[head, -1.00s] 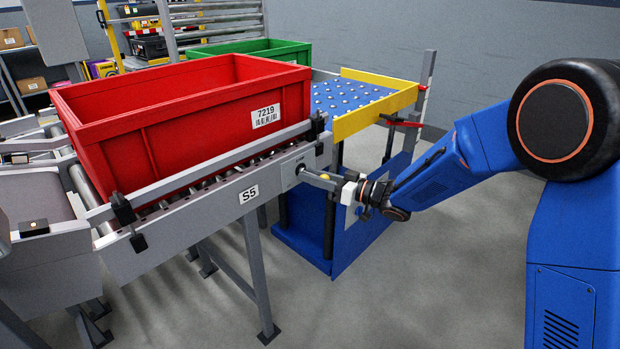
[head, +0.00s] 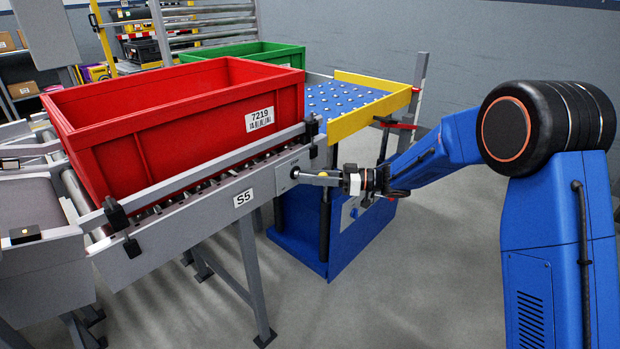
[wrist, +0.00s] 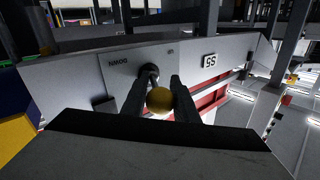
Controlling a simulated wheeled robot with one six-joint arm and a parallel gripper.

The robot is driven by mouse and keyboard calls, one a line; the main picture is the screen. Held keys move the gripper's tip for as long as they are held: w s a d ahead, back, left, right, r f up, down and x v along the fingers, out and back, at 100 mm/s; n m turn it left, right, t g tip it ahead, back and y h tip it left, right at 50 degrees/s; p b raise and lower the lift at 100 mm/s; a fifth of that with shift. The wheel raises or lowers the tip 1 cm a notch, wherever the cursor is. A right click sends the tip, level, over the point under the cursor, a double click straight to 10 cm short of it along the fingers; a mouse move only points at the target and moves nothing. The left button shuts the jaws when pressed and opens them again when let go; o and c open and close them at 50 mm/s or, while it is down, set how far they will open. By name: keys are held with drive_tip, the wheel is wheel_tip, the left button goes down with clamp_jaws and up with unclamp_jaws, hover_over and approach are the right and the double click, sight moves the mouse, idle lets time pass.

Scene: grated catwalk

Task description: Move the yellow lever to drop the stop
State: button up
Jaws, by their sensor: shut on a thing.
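The lever has a yellow ball knob (wrist: 159,100), which sits between the two fingers of my gripper (wrist: 160,97) in the wrist view. The fingers are shut on it. In the head view my gripper (head: 345,182) is at the right end of the short lever rod (head: 315,179), which runs roughly level out from a pivot plate (head: 292,170) on the conveyor's side. The knob is mostly hidden there by the fingers. The wrist view shows the plate (wrist: 125,68) with lettering that seems to read DOWN upside down. I cannot make out the stop for certain.
A red tote (head: 200,130) marked 7219 rests on the roller conveyor (head: 200,215) labelled S5. A blue ball-transfer table (head: 345,98) with yellow rails stands beyond its end. A green tote (head: 270,50) is behind. The floor in front is clear.

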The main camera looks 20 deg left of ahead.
drive_tip(key=shift+s, duration=0.25)
drive_tip(key=o, duration=1)
drive_tip(key=shift+t, duration=0.3)
